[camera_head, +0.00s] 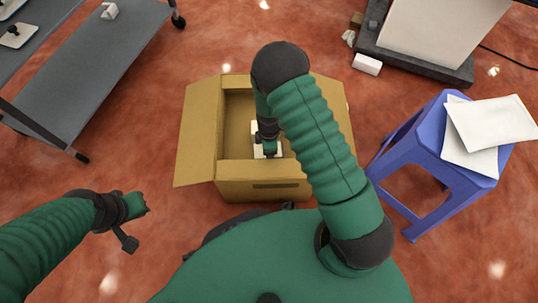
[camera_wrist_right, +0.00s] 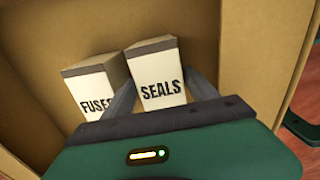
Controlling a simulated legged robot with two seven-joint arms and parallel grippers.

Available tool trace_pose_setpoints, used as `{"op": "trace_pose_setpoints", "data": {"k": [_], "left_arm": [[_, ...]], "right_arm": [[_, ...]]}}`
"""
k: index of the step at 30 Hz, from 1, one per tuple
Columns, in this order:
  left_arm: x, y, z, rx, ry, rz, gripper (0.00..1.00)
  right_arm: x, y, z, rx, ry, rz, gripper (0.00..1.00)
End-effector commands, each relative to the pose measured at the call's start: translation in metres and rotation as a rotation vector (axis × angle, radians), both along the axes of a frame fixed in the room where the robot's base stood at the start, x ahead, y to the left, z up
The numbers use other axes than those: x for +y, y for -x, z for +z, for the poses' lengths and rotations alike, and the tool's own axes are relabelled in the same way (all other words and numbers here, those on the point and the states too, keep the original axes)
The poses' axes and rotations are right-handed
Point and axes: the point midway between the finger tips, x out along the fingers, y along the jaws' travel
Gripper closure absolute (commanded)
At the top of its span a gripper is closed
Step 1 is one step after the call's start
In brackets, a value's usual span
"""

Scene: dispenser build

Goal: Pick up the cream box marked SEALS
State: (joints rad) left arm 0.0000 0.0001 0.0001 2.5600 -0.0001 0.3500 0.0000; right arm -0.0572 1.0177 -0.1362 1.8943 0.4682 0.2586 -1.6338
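The cream box marked SEALS (camera_wrist_right: 158,90) stands inside an open cardboard carton (camera_head: 262,190). My right gripper (camera_head: 268,150) reaches down into the carton. Its two grey fingers (camera_wrist_right: 160,82) lie on either side of the SEALS box, close to its sides; whether they press on it I cannot tell. In the head view the arm and gripper partly hide the cream boxes, and no label is readable. My left gripper (camera_head: 138,222) hangs over the floor left of the carton, away from the boxes.
A cream box marked FUSES (camera_wrist_right: 95,95) stands just left of the SEALS box. Carton walls and spread flaps (camera_head: 200,130) surround my right gripper. A blue stool (camera_head: 440,145) with papers stands right. A grey cart (camera_head: 95,75) stands at upper left. Red floor is free around the carton.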

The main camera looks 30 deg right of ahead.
Motion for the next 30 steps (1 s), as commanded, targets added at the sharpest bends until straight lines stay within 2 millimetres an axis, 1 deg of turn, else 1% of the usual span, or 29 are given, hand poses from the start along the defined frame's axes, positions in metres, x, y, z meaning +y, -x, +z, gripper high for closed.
{"op": "trace_pose_setpoints", "data": {"k": [1, 2, 14, 20, 22, 23, 25, 30], "left_arm": [[0.000, 0.000, 0.000, 0.000, 0.000, 0.000, 1.00], [0.000, 0.000, 0.000, 0.000, 0.000, 0.000, 1.00], [0.000, 0.000, 0.000, 0.000, 0.000, 0.000, 1.00], [0.000, 0.000, 0.001, 0.000, 0.000, 0.000, 1.00], [0.000, 0.000, 0.005, 0.000, 0.000, 0.000, 1.00], [0.000, 0.000, 0.009, 0.000, 0.000, 0.000, 1.00], [0.000, 0.000, 0.020, 0.000, 0.000, 0.000, 1.00], [0.000, 0.000, 0.049, 0.000, 0.000, 0.000, 1.00]], "right_arm": [[0.000, 0.000, 0.000, 0.001, 0.000, 0.000, 0.39], [0.000, 0.000, 0.000, 0.001, 0.000, 0.000, 0.43], [0.000, 0.000, 0.000, 0.001, 0.001, -0.001, 0.96], [0.000, 0.000, 0.001, 0.001, 0.001, -0.001, 0.96], [0.000, 0.000, 0.007, 0.000, 0.001, -0.001, 0.96], [0.000, 0.000, 0.012, 0.000, 0.000, -0.001, 0.96], [0.000, 0.000, 0.028, 0.000, 0.000, 0.000, 0.96], [0.000, -0.001, 0.073, -0.002, 0.000, 0.001, 0.96]]}}
